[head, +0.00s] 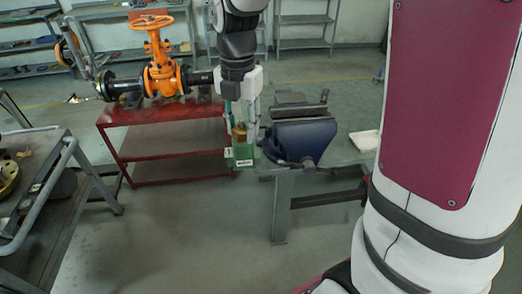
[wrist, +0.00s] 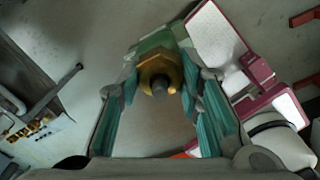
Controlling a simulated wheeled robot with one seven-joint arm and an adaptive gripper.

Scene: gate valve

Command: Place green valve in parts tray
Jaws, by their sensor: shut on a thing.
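The green valve (head: 243,156) hangs upright in mid-air below my gripper (head: 241,124), left of the blue vise in the head view. It has a green block body with a white label and a brass upper part. In the wrist view, its brass hex nut (wrist: 157,74) and dark stem sit between the teal finger pads of my gripper (wrist: 158,82), with the green body (wrist: 155,42) partly visible beyond. My gripper is shut on the valve. A shallow white tray (head: 365,142) lies right of the vise; I cannot tell if it is the parts tray.
A blue bench vise (head: 300,137) stands on a grey bench close to the valve's right. A red table (head: 150,115) carries an orange gate valve (head: 160,72) on black pipe. A grey cart (head: 35,180) stands at left. Floor is open between cart and bench.

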